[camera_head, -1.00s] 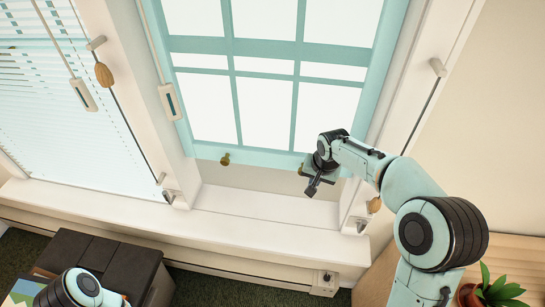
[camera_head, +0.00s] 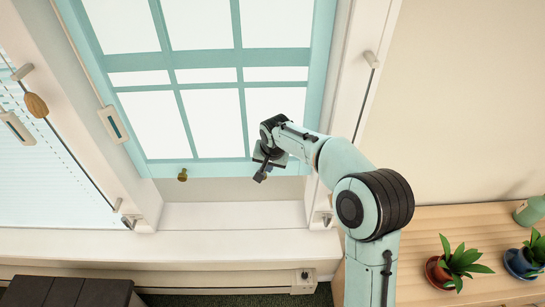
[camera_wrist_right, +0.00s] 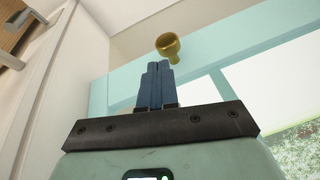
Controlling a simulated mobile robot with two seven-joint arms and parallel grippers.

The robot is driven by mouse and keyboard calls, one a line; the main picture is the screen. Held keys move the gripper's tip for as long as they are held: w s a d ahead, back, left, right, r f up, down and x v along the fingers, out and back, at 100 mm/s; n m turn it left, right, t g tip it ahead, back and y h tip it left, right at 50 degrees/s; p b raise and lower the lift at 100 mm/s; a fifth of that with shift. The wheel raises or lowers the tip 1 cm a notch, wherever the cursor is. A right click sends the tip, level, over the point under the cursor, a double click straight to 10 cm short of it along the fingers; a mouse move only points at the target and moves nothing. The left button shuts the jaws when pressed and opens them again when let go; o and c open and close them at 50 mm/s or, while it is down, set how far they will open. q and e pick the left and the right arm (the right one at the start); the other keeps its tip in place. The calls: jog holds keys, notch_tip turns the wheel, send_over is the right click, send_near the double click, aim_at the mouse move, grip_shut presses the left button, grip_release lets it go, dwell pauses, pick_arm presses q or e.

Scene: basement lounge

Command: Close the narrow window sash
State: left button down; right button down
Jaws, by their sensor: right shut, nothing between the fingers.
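The teal-framed window sash (camera_head: 211,168) stands raised, with a gap between its bottom rail and the white sill (camera_head: 235,215). A brass knob (camera_head: 182,175) sits on the left of this rail. My right gripper (camera_head: 261,175) is at the right part of the rail, shut and empty. In the right wrist view, its blue fingers (camera_wrist_right: 158,66) point at a brass knob (camera_wrist_right: 168,46) just beyond their tips. I cannot tell whether they touch. In the head view my right wrist hides this knob. My left gripper is out of view.
White blinds (camera_head: 35,170) cover the window at left, with a wooden cord pull (camera_head: 36,105) nearby. A wooden sideboard (camera_head: 415,285) at lower right carries potted plants (camera_head: 457,265). A dark cabinet (camera_head: 65,291) stands at lower left. The sill is clear.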

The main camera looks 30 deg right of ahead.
jog(key=shift+w+a+f, duration=0.15)
jog(key=shift+a+f, duration=0.05)
jog(key=shift+f, duration=0.25)
jog(key=shift+w+a+f, duration=0.15)
jog(key=shift+f, duration=0.25)
